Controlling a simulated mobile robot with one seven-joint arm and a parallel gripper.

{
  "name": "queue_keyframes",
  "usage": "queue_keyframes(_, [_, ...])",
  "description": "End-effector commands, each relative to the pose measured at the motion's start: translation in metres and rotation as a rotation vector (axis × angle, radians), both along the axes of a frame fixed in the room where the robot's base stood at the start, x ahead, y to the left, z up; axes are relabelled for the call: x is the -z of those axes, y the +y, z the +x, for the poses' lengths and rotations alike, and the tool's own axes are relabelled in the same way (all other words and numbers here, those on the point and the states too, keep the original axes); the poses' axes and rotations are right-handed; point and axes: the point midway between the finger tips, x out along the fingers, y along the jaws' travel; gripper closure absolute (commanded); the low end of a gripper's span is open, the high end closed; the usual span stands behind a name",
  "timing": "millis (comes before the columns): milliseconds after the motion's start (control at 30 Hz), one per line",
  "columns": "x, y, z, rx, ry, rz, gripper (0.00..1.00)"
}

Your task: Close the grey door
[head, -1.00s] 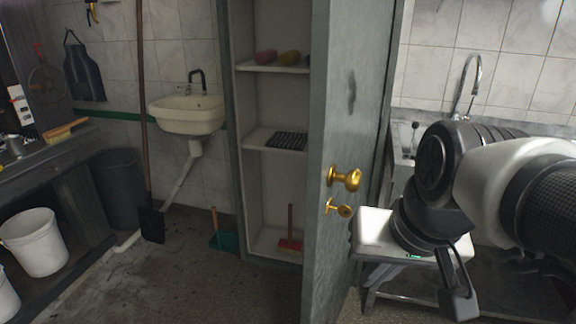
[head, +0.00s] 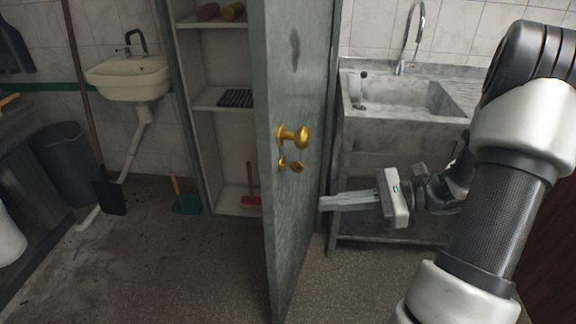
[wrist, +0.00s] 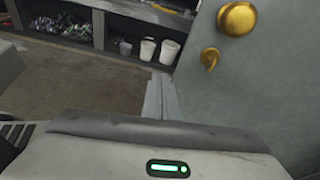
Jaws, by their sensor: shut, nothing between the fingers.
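The grey door (head: 300,85) stands open in the middle of the head view, seen at a steep angle, with the cabinet's shelves showing to its left. It carries a brass knob (head: 296,135) and a brass key or latch piece (head: 292,166) below it. My gripper (head: 323,203) is shut and empty, its fingers pointing left on the right side of the door, below the knob. In the wrist view the shut fingers (wrist: 160,97) lie beside the door (wrist: 265,95), with the knob (wrist: 238,18) at upper right. I cannot tell whether they touch the door.
The cabinet shelf (head: 212,97) holds a dark rack. A stone sink (head: 400,100) stands behind my arm at right. A green dustpan (head: 187,204) and a white washbasin (head: 128,78) are at left.

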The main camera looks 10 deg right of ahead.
Motion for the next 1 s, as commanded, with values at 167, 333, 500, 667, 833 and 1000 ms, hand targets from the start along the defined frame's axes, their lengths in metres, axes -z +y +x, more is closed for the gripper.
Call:
queue_keyframes(167, [0.012,-0.031,0.016,0.175,0.017,0.213,1.00])
queue_keyframes(333, [0.014,-0.034,0.022,0.217,0.015,0.263,1.00])
queue_keyframes(500, [0.014,-0.013,0.033,0.213,0.015,0.260,1.00])
queue_keyframes(667, [0.015,0.017,0.050,0.212,0.015,0.258,1.00])
queue_keyframes(833, [0.015,0.048,0.067,0.211,0.015,0.258,1.00])
queue_keyframes(1000, [0.015,0.071,0.080,0.213,0.016,0.258,1.00])
